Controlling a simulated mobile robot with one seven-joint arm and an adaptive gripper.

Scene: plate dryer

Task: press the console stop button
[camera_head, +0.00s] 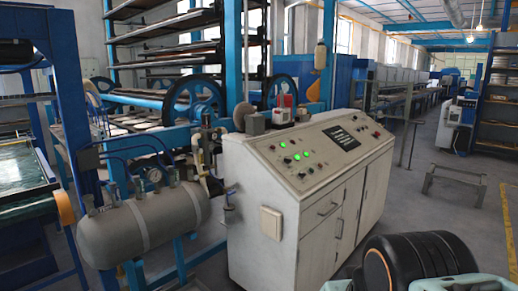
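The white console (262,209) stands in the middle of the view, with a sloped top panel facing up and toward the right. A few more small controls sit toward the panel's far right end. The labels are too small to read, so I cannot tell which one is the stop button.
A grey tank (146,225) with pipes and a gauge stands left of the console. Blue machine frames and racks fill the left and back. A low metal stand (459,183) is on the right floor. Open grey floor (420,205) lies right of the console, with a yellow line further right.

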